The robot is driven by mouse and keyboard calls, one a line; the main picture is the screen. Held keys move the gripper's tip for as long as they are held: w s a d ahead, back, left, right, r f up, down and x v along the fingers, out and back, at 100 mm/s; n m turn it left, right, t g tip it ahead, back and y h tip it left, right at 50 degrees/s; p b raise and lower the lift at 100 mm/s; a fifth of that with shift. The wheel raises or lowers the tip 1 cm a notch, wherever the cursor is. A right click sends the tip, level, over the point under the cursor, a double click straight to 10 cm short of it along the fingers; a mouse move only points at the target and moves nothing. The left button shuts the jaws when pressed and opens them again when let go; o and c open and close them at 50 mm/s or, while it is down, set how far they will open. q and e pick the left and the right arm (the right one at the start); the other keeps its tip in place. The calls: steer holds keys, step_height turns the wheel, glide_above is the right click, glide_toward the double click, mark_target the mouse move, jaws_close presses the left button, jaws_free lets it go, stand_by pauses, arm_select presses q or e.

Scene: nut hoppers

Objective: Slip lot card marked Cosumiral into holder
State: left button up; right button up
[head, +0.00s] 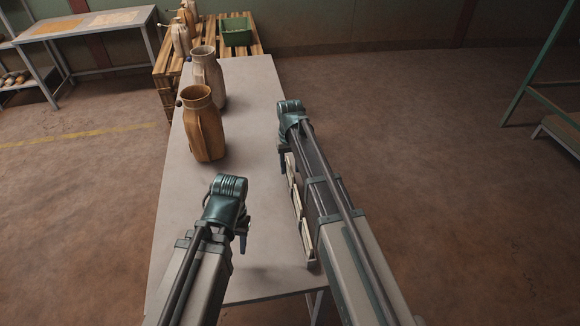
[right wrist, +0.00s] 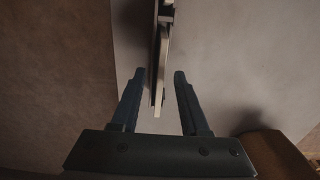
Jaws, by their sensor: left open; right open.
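Several pale cards (head: 297,203) stand in a row along the table's right edge, partly hidden behind my right arm; no writing on them is readable. My right gripper (head: 284,158) is open at the far end of this row. In the right wrist view my open fingers (right wrist: 158,95) lie on either side of a thin pale card (right wrist: 159,85) seen edge-on, with gaps on both sides. My left gripper (head: 242,242) is open and empty over the near part of the table. A brown hopper (head: 206,130) and a paler hopper (head: 207,75) stand upright further back. I cannot make out a card holder on them.
The grey table (head: 165,225) is clear on its left and near parts. Behind it, a wooden pallet (head: 262,42) carries a green crate (head: 236,38) and more pale vessels (head: 181,38). A workbench (head: 95,24) stands back left, a green frame (head: 535,85) at right.

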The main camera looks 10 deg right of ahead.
jaws_close()
stand_by(0.3)
steer(key=shift+r+p, duration=3.75)
steer(key=shift+p, duration=0.1)
arm_select(q)
step_height(320, 180, up, 8)
steer(key=shift+f, duration=0.25)
arm_select(e)
steer(key=shift+a, duration=0.1)
steer(key=a, duration=0.9)
steer(key=shift+a, duration=0.4)
